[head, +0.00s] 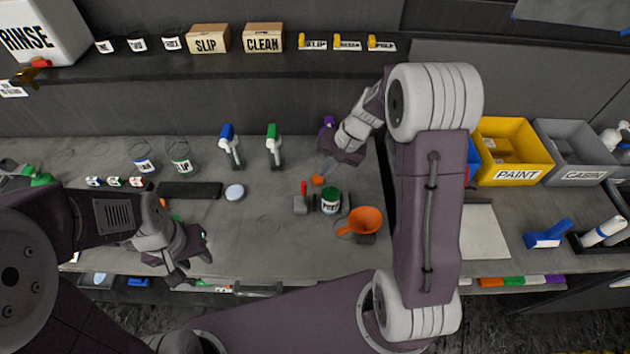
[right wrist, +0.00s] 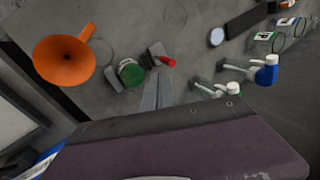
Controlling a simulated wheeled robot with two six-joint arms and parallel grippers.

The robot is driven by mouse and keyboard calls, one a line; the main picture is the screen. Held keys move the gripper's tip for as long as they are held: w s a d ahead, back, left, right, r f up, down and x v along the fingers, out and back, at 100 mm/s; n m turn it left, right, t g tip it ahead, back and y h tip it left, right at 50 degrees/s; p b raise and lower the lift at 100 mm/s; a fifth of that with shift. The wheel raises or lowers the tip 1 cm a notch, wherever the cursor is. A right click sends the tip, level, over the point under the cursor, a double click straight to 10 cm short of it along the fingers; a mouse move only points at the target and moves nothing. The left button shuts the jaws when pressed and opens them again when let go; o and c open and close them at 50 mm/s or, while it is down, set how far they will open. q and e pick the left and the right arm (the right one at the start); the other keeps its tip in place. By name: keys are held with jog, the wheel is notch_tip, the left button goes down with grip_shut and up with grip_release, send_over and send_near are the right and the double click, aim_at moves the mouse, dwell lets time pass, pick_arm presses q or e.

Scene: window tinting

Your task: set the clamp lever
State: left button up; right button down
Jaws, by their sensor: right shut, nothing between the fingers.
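A small bench clamp (head: 301,205) stands on the bench, with a red lever (head: 304,187) sticking up at its left end. A green-topped can (head: 330,200) sits between its grey blocks. In the right wrist view the red lever (right wrist: 167,61) lies beside the grey block (right wrist: 155,50), near the can (right wrist: 131,72). My right gripper (head: 326,172) is shut and empty, above and behind the clamp; its fingers (right wrist: 156,92) point towards the lever, apparently apart from it. My left gripper (head: 194,268) is open and empty over the bench's front left edge.
An orange funnel (head: 366,220) stands just right of the clamp. Spray bottles (head: 229,145) and a black block (head: 188,190) are to the left. A yellow PAINT bin (head: 512,150) is at right. Bare bench lies left of the clamp.

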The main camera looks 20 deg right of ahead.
send_near(304, 193)
jog(key=f, duration=0.5)
jog(key=shift+w+a+p, duration=0.1)
jog(key=shift+w+p, duration=0.25)
jog(key=shift+w, duration=0.05)
jog(key=shift+w+f, duration=0.15)
jog(key=shift+f, duration=0.25)
pick_arm(q)
jog(key=shift+w+d+r, duration=0.1)
jog(key=shift+d+r, duration=0.3)
jog(key=shift+r, duration=0.05)
jog(key=shift+a, duration=0.15)
pick_arm(e)
jog(key=shift+r, duration=0.1)
